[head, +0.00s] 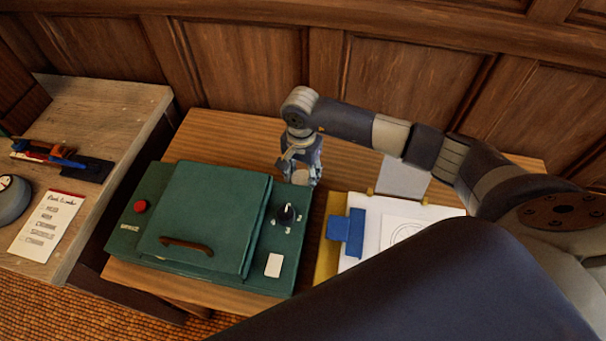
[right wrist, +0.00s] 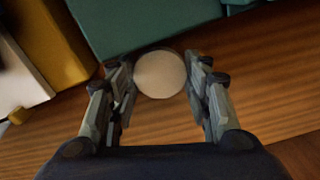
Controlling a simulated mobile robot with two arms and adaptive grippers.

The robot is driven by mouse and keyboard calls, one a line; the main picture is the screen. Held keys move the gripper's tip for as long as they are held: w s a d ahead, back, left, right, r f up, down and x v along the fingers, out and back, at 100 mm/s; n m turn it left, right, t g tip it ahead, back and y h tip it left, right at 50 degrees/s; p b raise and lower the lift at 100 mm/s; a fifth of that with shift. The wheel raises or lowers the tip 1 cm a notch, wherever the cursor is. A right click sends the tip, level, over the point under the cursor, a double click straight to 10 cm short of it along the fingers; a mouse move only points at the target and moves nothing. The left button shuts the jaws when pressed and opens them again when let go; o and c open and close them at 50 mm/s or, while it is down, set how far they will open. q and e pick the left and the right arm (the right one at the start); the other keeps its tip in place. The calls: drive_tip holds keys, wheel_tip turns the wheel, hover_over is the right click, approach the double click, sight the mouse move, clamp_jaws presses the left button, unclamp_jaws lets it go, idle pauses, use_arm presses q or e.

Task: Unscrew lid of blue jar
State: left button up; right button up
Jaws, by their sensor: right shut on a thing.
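A round pale lid (right wrist: 160,74) shows from above between the fingers in the right wrist view. It also shows small in the head view (head: 300,177), at the back right corner of the green box. My right gripper (head: 302,172) points down there and is shut on the lid, with one finger on each side (right wrist: 161,90). The body of the jar below the lid is hidden, so I cannot see its blue colour. My left gripper is not in view.
The green box (head: 208,215) with a red button and black knob stands just left of the gripper. A yellow board with paper and a blue block (head: 347,232) lies to the right. The wooden table (head: 225,130) is bare behind the box, before the panelled wall.

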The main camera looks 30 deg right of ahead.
drive_tip(key=shift+f, duration=1.3)
drive_tip(key=shift+f, duration=0.1)
drive_tip(key=o, duration=1.2)
